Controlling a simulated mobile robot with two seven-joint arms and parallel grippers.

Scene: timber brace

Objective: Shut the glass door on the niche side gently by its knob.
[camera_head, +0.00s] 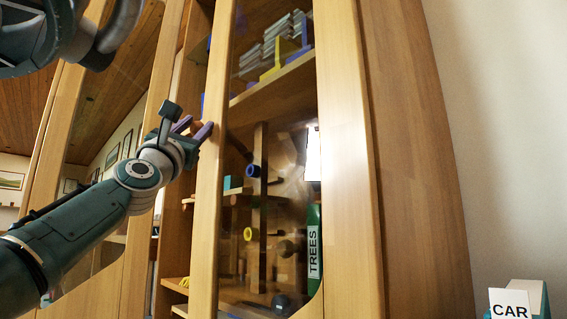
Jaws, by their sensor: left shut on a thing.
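A wood-framed glass door (209,215) stands in the middle of the view, in front of a cabinet's shelves. A gap with shelf ends shows left of its frame, so it looks partly open. My left gripper (193,129), with purple fingers, is at the left edge of this frame. It is shut on a small wooden knob (196,127), which the fingers mostly hide. My right gripper is not in view.
Behind the glass are a green book marked TREES (314,241), blue and yellow pieces and grey stacks. Another glass door (149,105) stands left. A box labelled CAR (510,304) is at lower right, by a bare wall.

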